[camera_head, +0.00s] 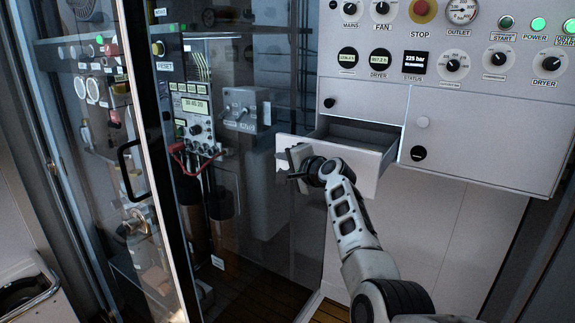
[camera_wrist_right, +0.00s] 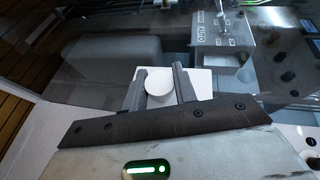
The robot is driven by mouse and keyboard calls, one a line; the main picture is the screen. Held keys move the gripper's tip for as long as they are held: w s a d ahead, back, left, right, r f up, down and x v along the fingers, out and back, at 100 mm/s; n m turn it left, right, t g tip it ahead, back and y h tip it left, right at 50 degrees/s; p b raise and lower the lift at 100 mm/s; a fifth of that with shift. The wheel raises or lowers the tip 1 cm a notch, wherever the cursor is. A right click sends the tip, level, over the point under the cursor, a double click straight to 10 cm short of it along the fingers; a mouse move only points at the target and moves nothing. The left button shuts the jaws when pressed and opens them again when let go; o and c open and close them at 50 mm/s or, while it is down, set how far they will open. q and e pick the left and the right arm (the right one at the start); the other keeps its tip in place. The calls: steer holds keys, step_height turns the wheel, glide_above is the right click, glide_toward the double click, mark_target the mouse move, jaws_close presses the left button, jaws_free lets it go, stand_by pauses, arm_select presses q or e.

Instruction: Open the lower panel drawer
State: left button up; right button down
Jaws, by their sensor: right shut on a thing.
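The lower panel drawer (camera_head: 366,157) is a light grey drawer pulled part way out of the panel, with its dark inside showing behind the front. My right gripper (camera_head: 299,167) is at the left part of the drawer front. In the right wrist view its two dark fingers (camera_wrist_right: 160,90) stand on either side of a round white knob (camera_wrist_right: 159,93) and are shut on it. In the head view the gripper hides the knob. My left gripper is not in view.
A glass door with a black handle (camera_head: 131,170) stands to the left of the drawer. A closed compartment (camera_head: 480,150) with a white knob is to the right. Above are dials, gauges and a red stop button (camera_head: 423,10). Below the drawer is a plain panel.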

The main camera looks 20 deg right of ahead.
steer(key=shift+d, duration=0.15)
steer(key=c, duration=1.1)
jaws_free()
steer(key=v, duration=1.5)
steer(key=shift+s, duration=0.45)
